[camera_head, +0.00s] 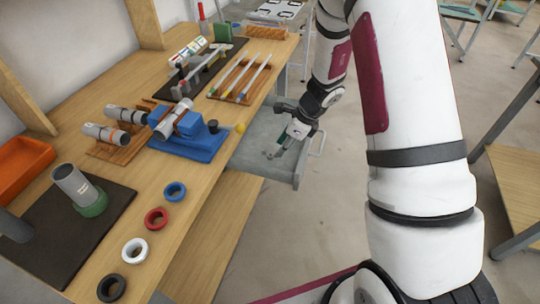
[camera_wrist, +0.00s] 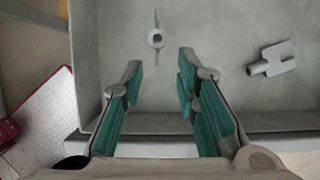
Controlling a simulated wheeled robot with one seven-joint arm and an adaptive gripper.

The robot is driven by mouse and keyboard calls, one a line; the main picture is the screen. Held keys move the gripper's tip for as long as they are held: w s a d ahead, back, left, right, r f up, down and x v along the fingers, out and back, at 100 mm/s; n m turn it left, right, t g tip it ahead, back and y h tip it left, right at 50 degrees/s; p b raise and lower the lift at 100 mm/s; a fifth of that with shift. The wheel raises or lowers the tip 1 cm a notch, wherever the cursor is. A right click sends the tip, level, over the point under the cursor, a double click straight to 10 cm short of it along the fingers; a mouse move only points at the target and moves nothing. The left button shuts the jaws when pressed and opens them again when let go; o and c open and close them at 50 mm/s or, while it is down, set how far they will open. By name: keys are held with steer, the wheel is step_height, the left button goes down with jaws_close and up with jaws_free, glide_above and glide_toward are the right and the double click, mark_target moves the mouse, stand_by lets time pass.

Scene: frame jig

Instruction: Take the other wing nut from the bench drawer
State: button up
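The bench drawer (camera_head: 250,153) is pulled out, and its grey floor and front wall (camera_wrist: 235,122) fill much of the wrist view. One grey wing nut (camera_wrist: 156,39) lies on the drawer floor at the top middle of the wrist view, its round hub facing up and its thin wings in line up and down. A second grey piece with two flat wings and a short barrel (camera_wrist: 271,59) lies on its side to the right. My gripper (camera_wrist: 159,66) is open and empty. Its fingertips point toward the first wing nut, apart from it. In the head view my gripper (camera_head: 283,146) is over the drawer.
The drawer walls stand close around my gripper. On the bench (camera_head: 203,195) are a blue fixture (camera_head: 200,148), colored rings, grey cylinders, an orange bin (camera_head: 22,165) and a rack of rods (camera_head: 240,82). The floor right of the drawer is clear.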

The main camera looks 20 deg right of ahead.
mark_target(270, 154)
steer(key=shift+x, duration=1.9)
steer(key=shift+s+a+r, duration=0.1)
steer(key=shift+a, duration=0.05)
jaws_close()
